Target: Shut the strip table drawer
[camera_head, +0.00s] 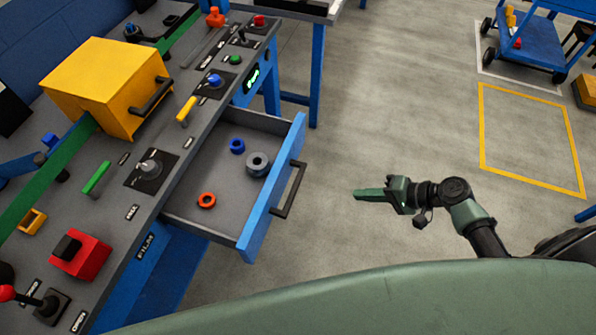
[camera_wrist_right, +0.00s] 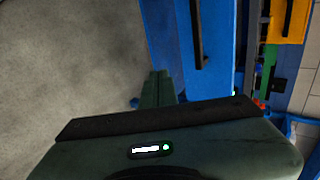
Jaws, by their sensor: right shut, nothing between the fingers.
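The strip table drawer (camera_head: 273,188) stands pulled out from the table's front, with a blue front panel and a dark bar handle (camera_head: 289,189). Inside it lie a blue ring (camera_head: 237,146), a grey ring (camera_head: 250,168) and an orange ring (camera_head: 206,200). My right gripper (camera_head: 358,194) is shut and empty, to the right of the handle and apart from it, pointing toward the drawer front. In the right wrist view its fingers (camera_wrist_right: 158,88) are together, beside the blue drawer front (camera_wrist_right: 212,65) with the handle (camera_wrist_right: 197,40). My left gripper is not in view.
The table top (camera_head: 110,200) carries a yellow box (camera_head: 105,85), a red block (camera_head: 80,254), levers and knobs. Bare floor (camera_head: 380,110) lies right of the drawer. A blue cart (camera_head: 525,45) stands at the far right, near a yellow floor outline (camera_head: 483,125).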

